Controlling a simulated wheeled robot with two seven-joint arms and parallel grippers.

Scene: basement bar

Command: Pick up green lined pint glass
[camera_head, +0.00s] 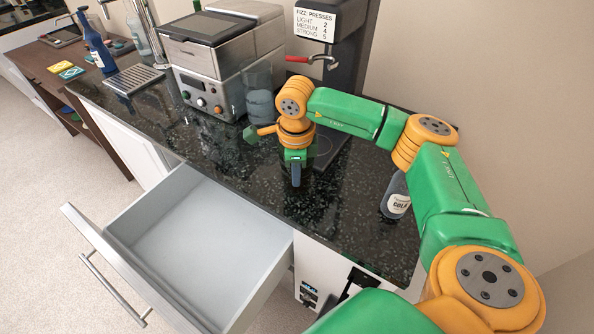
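My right gripper (296,176) hangs fingers-down over the dark stone counter (215,150), in front of the black dispenser. I see it edge-on, with one dark finger showing, so its opening cannot be made out. No glass shows clearly in it. A clear, glass-like vessel (259,102) with grey lower contents stands behind and left of the gripper, beside the silver machine. I cannot make out green lines on it. No green lined pint glass can be told for certain; my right arm covers part of the counter. My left gripper is out of view.
An open, empty drawer (190,240) juts out below the counter. A silver machine (205,62) and black dispenser with red-handled tap (312,60) stand at the back. A cola bottle (395,203) stands right, near my forearm. A blue bottle (95,42) stands far left.

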